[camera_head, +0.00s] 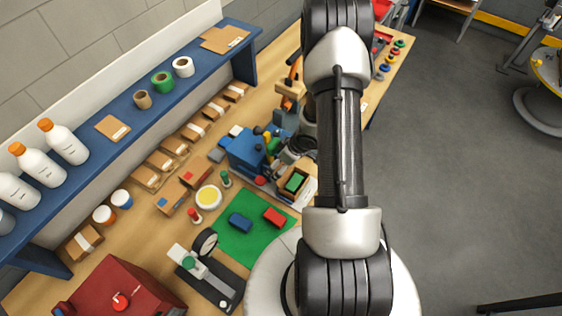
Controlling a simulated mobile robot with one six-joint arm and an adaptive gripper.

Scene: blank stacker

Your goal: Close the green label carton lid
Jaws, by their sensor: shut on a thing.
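A small open-topped carton (306,171) with a green piece (295,182) showing in it stands on the wooden bench, just left of my arm. A pale flap or panel (309,191) shows at its right side, partly behind my arm. I cannot tell how far the lid is folded. My arm crosses the middle of the picture and covers part of the bench. My gripper's fingers do not show; they are hidden behind the arm or among the parts beside it.
A blue machine (246,150) stands left of the carton. A green mat (240,250) with a blue block (240,222) and a red block (274,217) lies in front. A blue shelf (105,140) holds bottles and tape rolls. A red box (120,290) stands at the lower left.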

